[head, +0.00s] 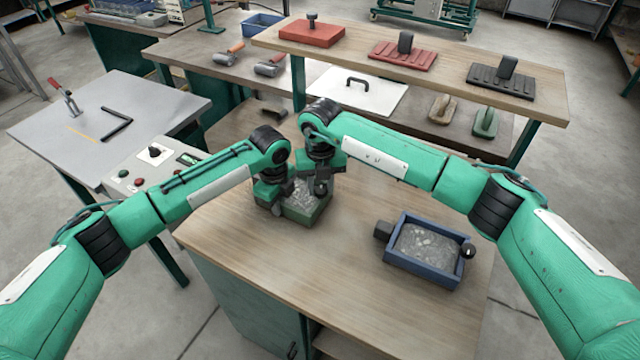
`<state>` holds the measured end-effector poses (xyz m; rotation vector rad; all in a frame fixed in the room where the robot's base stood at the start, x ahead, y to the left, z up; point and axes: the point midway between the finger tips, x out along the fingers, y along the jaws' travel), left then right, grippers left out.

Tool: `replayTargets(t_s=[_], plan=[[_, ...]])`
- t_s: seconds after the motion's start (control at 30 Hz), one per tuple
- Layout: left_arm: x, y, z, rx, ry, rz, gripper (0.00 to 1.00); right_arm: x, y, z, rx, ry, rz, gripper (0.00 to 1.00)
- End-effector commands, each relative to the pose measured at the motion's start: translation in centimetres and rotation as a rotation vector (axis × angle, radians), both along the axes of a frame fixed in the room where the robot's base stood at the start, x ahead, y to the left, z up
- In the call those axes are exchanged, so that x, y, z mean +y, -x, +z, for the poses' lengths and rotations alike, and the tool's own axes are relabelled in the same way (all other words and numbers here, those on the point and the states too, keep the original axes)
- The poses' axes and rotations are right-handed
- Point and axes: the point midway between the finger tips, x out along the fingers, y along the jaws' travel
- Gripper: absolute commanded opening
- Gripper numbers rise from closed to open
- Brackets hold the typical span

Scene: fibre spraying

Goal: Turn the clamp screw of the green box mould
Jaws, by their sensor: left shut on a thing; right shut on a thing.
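The green box mould (312,216) stands on the wooden bench, filled with grey fibrous material. Both my grippers are at it and cover much of its far and left parts. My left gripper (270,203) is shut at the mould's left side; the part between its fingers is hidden. My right gripper (323,180) is shut at the mould's right side, around a dark round knob (321,187) that looks like the clamp screw. The knob is only partly visible between the fingers.
A blue box mould (408,273) with grey filling, a black block and a black knob stands to the right on the bench (300,290). A raised shelf (430,75) with red and black press tools runs behind. A control box (150,165) is at left. The bench front is clear.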

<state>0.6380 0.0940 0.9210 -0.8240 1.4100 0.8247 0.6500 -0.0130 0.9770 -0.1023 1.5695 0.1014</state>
Motion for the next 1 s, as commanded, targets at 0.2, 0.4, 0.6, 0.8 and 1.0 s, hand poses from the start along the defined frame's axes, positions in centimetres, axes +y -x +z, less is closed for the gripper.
replayTargets(t_s=[0.2,0.4,0.6,0.8,1.0], plan=[[0.02,-0.01,0.04,0.0,0.0,0.0,0.0,-0.1,-0.07,0.13,-0.002,0.0,-0.176,0.07],[0.02,-0.01,0.04,0.0,0.0,0.0,0.0,-0.14,-0.06,0.13,-0.001,-0.001,-0.295,0.07],[0.02,-0.01,0.04,0.0,0.0,0.0,0.0,-0.16,-0.06,0.13,-0.002,-0.001,-0.365,0.07],[0.01,0.0,0.03,0.0,0.0,0.0,0.0,-0.16,-0.06,0.14,-0.002,-0.001,-0.393,0.07],[0.01,0.0,0.03,0.0,0.0,0.0,0.0,-0.16,-0.06,0.14,-0.002,-0.001,-0.397,0.07]])
